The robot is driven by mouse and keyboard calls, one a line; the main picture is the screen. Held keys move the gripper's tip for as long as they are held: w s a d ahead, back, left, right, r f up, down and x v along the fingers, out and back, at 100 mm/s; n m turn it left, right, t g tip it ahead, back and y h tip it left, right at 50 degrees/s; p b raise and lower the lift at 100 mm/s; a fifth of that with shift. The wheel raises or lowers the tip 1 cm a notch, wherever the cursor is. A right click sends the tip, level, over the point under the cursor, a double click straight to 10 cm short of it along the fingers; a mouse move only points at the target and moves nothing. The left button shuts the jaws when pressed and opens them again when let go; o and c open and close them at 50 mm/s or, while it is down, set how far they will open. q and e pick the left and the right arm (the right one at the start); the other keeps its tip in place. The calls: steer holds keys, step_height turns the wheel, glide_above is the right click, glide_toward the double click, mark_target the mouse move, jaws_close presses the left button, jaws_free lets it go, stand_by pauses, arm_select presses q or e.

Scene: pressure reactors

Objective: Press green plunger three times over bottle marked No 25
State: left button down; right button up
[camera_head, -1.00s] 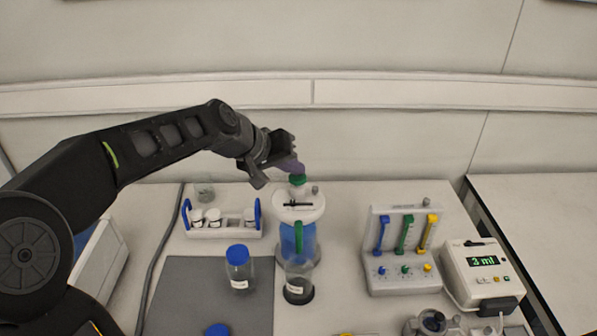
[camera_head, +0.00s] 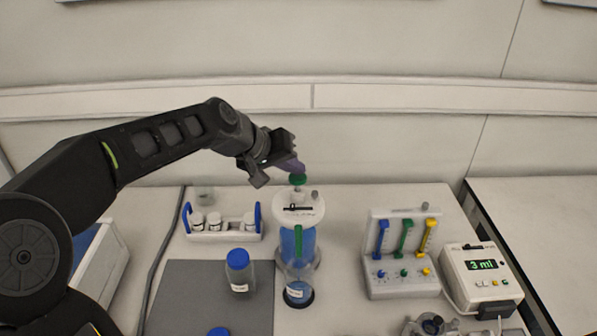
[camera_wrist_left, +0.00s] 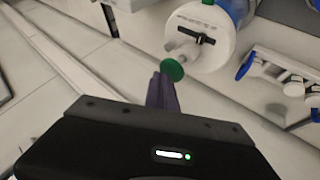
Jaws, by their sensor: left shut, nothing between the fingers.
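The green plunger (camera_head: 297,179) tops a white-lidded dispenser (camera_head: 298,208) with blue liquid inside. A clear bottle (camera_head: 299,292) with a white label stands under the dispenser's green spout (camera_head: 298,243), with some blue liquid at its bottom; the label is too small to read. My left gripper (camera_head: 296,167) is shut and empty, its purple fingertips at the top of the plunger. In the left wrist view the fingertips (camera_wrist_left: 160,88) are beside the green plunger disc (camera_wrist_left: 174,69); contact is hard to tell.
A blue-capped bottle (camera_head: 239,273) stands on the grey mat (camera_head: 190,290). A vial rack (camera_head: 225,236) with blue handles is behind it. At right are a panel with coloured levers (camera_head: 403,252) and a device reading 3 ml (camera_head: 481,275).

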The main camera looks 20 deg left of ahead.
mark_target(295, 178)
arm_select(q)
steer(key=shift+r, duration=0.25)
step_height(295, 178, up, 6)
steer(key=p, duration=0.4)
steer(key=shift+d, duration=0.1)
stand_by(2.6)
steer(key=shift+a+r+n+h+p, duration=0.15)
steer(key=shift+r+n+p, duration=0.3)
steer(key=shift+n, duration=2.4)
steer(key=shift+r+n+h+p, duration=0.1)
steer(key=shift+r+n+p, duration=0.3)
steer(key=shift+n, duration=2.4)
steer(key=shift+a+r+n+h+p, duration=0.15)
steer(key=shift+r+n+p, duration=0.3)
steer(key=shift+n, duration=2.4)
steer(key=shift+d, duration=0.1)
